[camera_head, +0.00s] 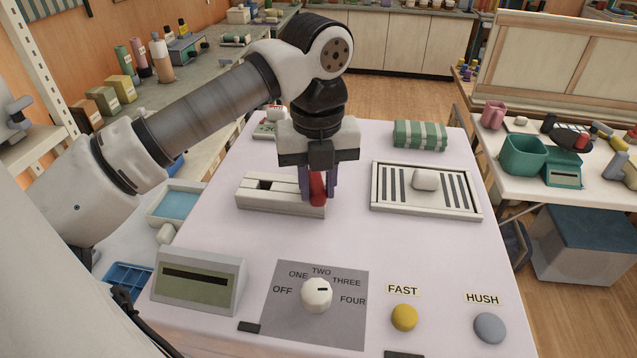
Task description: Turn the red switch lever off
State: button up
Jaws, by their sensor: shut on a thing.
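The red switch lever (318,188) stands up at the right part of a cream slotted switch base (270,205) on the pale table. My gripper (320,190) points down over the base, with its purple fingers on either side of the lever and shut on it. The lever's top is partly hidden by the gripper. An empty dark slot shows at the left part of the base. I see no on or off marking on the base.
In front are a grey display box (198,282), a white knob (316,294) on a grey dial panel, a yellow button (404,318) and a grey-blue button (490,327). A slider panel (470,212) and a green striped block (420,135) stand to the right.

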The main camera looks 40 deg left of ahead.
jog(key=m+b, duration=0.1)
jog(key=a+m+b, duration=0.1)
jog(key=m+b, duration=0.1)
jog(key=shift+s+f, duration=0.15)
jog(key=shift+s, duration=0.2)
jog(key=shift+s+a+m+b, duration=0.1)
jog(key=shift+a+m+b, duration=0.35)
jog(key=shift+m, duration=0.65)
jog(key=shift+s+a+m+b, duration=0.1)
jog(key=shift+a+m+b, duration=0.35)
jog(key=shift+m, duration=0.65)
jog(key=shift+d, duration=0.1)
jog(key=o, duration=1)
jog(key=shift+r, duration=0.25)
notch_tip(320, 180, up, 14)
jog(key=p, duration=1)
jog(key=shift+f, duration=0.15)
jog(key=shift+f, duration=0.1)
